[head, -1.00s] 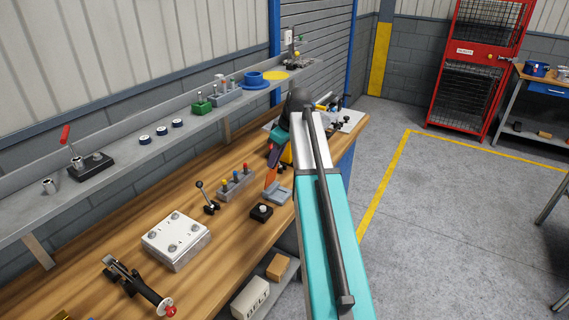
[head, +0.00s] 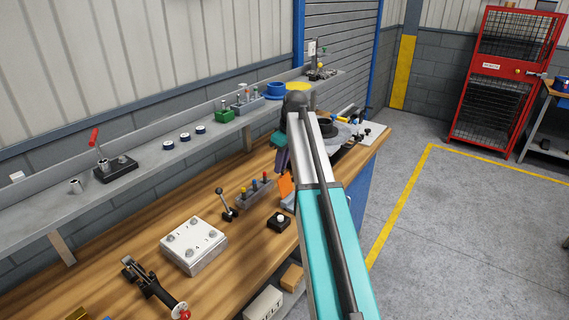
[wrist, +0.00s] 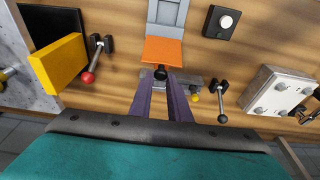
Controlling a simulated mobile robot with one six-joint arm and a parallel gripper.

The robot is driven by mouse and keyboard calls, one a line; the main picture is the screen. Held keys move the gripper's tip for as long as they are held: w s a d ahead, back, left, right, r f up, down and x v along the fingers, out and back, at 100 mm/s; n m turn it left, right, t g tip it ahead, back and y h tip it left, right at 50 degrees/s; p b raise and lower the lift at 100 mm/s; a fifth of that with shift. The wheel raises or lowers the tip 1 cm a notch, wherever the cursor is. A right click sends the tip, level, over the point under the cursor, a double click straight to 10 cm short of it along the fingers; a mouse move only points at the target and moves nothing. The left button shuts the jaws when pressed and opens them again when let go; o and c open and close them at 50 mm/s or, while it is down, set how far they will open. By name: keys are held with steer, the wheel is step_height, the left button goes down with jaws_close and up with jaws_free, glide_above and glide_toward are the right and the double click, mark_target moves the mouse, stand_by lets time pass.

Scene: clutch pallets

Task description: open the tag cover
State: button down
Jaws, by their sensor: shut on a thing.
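The tag cover is an orange flap (wrist: 163,51) hinged at a grey base (wrist: 168,13) in the wrist view. In the head view the orange flap (head: 285,186) stands tilted up from the bench, and the grey base (head: 288,202) is partly hidden by my arm. My gripper (wrist: 161,77) has its two purple fingers closed around a small black knob (wrist: 160,72) at the flap's near edge. In the head view my gripper (head: 283,171) is just above the flap, with the fingertips hard to make out.
A black block with a white button (head: 279,221), a lever (head: 226,204) and a block of coloured pegs (head: 256,189) are close by. A white bolted box (head: 194,245) stands at the front.

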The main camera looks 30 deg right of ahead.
steer(key=shift+w+a, duration=0.3)
steer(key=shift+w, duration=0.15)
steer(key=c, duration=1.8)
jaws_free()
steer(key=shift+w, duration=0.1)
steer(key=shift+o, duration=0.7)
steer(key=shift+w+f, duration=0.15)
steer(key=shift+f, duration=0.05)
steer(key=shift+s+d+r, duration=0.25)
steer(key=shift+s+r, duration=0.2)
steer(key=shift+r, duration=0.3)
steer(key=b+v, duration=0.3)
steer(key=v, duration=0.9)
steer(key=shift+r, duration=0.25)
steer(key=shift+s, duration=0.1)
